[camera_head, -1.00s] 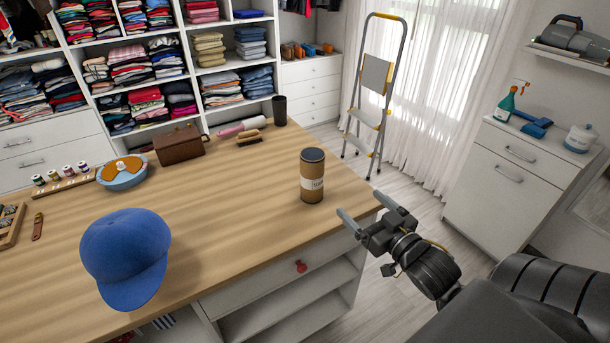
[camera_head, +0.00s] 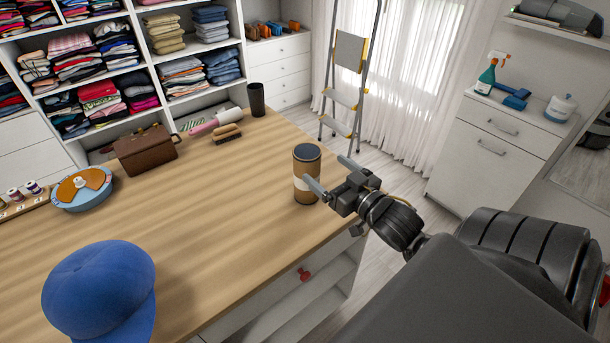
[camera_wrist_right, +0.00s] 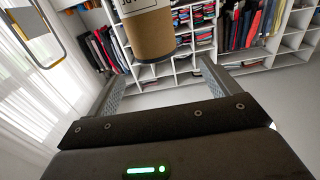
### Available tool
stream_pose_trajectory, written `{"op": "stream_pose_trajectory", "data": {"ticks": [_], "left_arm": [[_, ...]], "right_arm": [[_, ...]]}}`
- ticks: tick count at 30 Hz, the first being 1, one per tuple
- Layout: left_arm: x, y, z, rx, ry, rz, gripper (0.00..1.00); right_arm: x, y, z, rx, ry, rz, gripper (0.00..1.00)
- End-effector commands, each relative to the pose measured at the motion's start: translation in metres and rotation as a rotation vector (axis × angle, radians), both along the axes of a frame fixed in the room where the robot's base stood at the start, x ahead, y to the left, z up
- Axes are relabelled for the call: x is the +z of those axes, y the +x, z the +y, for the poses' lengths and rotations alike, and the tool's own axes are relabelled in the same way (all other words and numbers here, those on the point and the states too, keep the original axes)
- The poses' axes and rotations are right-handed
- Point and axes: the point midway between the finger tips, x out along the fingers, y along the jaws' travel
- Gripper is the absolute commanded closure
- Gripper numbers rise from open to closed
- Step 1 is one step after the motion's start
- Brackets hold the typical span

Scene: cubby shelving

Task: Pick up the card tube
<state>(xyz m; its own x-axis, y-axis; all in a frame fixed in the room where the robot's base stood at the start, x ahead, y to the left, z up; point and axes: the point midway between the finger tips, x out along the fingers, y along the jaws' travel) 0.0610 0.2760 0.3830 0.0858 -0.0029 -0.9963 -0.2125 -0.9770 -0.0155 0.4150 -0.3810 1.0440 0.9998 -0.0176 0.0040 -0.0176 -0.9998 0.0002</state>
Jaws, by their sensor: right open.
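The card tube (camera_head: 305,160) is a brown cylinder with a dark lid and a white label band, upright near the table's right edge. My right gripper (camera_head: 329,174) is open beside it on the right; one finger overlaps the tube's lower label in the head view. In the right wrist view, the tube's lower part (camera_wrist_right: 153,38) shows ahead, between the lines of the two spread fingers (camera_wrist_right: 156,80), with nothing gripped. I cannot tell whether a finger touches it. My left gripper is not in view.
The wooden table (camera_head: 215,215) has clear room left of the tube. A stepladder (camera_head: 345,90) stands behind.

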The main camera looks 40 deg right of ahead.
Motion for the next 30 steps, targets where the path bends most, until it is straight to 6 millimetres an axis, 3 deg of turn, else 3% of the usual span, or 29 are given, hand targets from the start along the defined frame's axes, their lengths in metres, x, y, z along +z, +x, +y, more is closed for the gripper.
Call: {"op": "stream_pose_trajectory", "data": {"ticks": [2,7,14,24,30], "left_arm": [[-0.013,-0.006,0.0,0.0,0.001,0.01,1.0],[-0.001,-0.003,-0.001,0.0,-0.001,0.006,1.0],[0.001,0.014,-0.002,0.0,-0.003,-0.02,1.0],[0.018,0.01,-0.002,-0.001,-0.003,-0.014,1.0],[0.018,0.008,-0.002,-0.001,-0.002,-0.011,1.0]], "right_arm": [[-0.003,0.012,-0.001,-0.001,-0.003,-0.005,0.12],[0.002,0.033,-0.002,-0.004,0.0,-0.002,0.12],[0.0,0.038,-0.003,-0.004,-0.001,0.001,0.12],[-0.001,0.082,-0.008,-0.005,-0.001,-0.001,0.12],[-0.003,0.089,-0.008,-0.004,-0.001,0.0,0.12]]}}
